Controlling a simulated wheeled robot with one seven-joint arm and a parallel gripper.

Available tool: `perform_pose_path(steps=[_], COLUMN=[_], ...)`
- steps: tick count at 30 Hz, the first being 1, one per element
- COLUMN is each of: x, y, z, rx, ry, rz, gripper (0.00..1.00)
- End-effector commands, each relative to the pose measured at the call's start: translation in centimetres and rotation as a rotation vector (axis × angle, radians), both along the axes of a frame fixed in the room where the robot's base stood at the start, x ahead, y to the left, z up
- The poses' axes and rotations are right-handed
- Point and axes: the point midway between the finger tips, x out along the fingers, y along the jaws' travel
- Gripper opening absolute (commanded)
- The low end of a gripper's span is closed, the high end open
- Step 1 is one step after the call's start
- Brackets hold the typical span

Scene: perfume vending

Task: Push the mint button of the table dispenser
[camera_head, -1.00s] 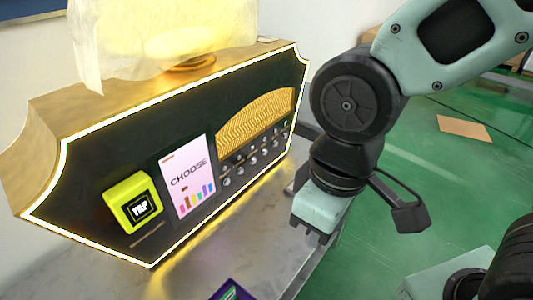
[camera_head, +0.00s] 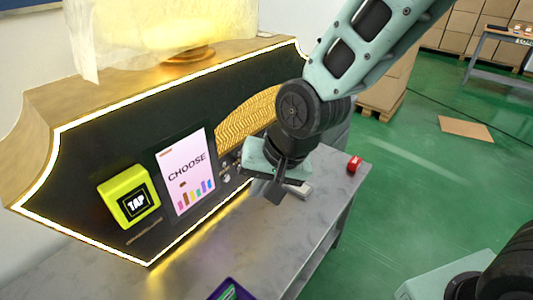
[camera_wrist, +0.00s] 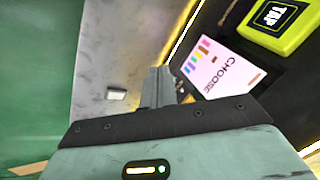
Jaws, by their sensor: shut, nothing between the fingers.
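The table dispenser (camera_head: 95,150) is a black-fronted box with a glowing white edge, standing on a grey table. Its front bears a white CHOOSE panel (camera_head: 187,172) with coloured bars, also in the wrist view (camera_wrist: 222,70), and a gold arched grille (camera_head: 245,120). A row of small silver round buttons sits under the grille; only a few at its left end (camera_head: 226,178) show, the rest being hidden by my arm. I cannot tell which is mint. My gripper (camera_head: 274,195) is shut and empty, pointing down in front of the row; its fingers (camera_wrist: 158,86) show in the wrist view.
A yellow-green TAP reader (camera_head: 130,198) is left of the panel. A small grey block (camera_head: 300,190) and a red item (camera_head: 355,164) lie on the table (camera_head: 270,250). A purple-edged object (camera_head: 232,290) is at the front. Open green floor lies right.

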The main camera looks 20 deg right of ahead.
Motion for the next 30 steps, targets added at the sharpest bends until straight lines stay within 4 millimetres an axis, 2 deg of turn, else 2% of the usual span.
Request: perform_pose_path(steps=[1,8,14,18,24,30], x=[1.8,9.7,16.0,19.8,23.9,25.8], y=[0.1,-0.5,-2.8,-5.5,-10.4,-15.2], z=[-1.4,-5.4,-9.1,-11.9,-16.1,-19.4], rx=[0.046,0.295,0.545,0.741,1.058,1.361], ry=[-0.001,-0.032,-0.059,-0.081,-0.126,-0.175], rz=[-0.1,-0.561,-0.95,-1.208,-1.539,-1.761], gripper=[0.0,0.0,0.0,0.0,0.0,0.0])
